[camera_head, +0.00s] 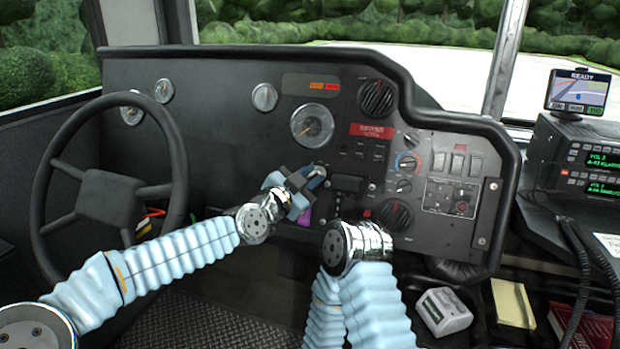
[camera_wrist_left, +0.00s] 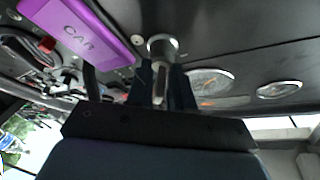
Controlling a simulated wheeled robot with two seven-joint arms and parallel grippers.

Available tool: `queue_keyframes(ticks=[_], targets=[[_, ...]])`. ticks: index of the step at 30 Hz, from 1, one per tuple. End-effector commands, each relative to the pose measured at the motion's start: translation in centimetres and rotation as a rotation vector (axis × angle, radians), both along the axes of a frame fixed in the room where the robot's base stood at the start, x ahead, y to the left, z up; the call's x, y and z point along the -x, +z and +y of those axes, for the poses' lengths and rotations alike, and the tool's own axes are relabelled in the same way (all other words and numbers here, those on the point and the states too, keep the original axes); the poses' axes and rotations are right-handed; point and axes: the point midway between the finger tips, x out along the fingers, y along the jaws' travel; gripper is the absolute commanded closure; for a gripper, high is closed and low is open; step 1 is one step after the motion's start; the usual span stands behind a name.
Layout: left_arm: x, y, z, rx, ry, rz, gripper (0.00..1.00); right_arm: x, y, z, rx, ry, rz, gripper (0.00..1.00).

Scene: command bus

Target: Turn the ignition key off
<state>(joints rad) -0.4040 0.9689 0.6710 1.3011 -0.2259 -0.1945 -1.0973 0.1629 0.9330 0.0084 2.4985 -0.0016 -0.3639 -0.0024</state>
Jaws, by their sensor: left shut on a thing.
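My left gripper (camera_head: 314,181) is at the lower dashboard, to the right of the steering wheel. In the left wrist view its dark fingers (camera_wrist_left: 164,88) are shut on the ignition key (camera_wrist_left: 160,82), a small metal piece below the round metal lock (camera_wrist_left: 163,46). The key seems to be in the lock. A purple tag marked CAR (camera_wrist_left: 88,28) hangs beside it. A bit of purple also shows under the gripper in the head view (camera_head: 305,217). In the head view the gripper hides the key. My right arm reaches up at lower centre, but its fingers do not show.
The steering wheel (camera_head: 178,165) stands on the left. Right of the lock are black knobs (camera_head: 394,215) and a switch panel (camera_head: 450,198). A navigation screen (camera_head: 578,91) and a radio (camera_head: 575,160) are at far right. A white box (camera_head: 444,311) lies below the dashboard.

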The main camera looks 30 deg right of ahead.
Motion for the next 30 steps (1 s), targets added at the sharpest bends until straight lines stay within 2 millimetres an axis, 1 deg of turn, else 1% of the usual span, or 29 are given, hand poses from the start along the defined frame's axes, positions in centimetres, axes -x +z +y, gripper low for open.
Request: queue_keyframes(ticks=[8,18,30], targets=[[0.1,-0.2,-0.1,0.029,0.015,0.035,1.0,-0.1,-0.7,-0.2,0.002,-0.003,-0.002,1.0],[0.3,-0.3,-0.1,0.166,0.091,0.194,1.0,-0.3,-2.5,-0.7,0.011,-0.013,-0.006,1.0],[0.3,0.0,-0.2,0.324,0.181,0.379,1.0,-0.4,-2.6,-0.9,0.013,-0.015,-0.007,1.0]])
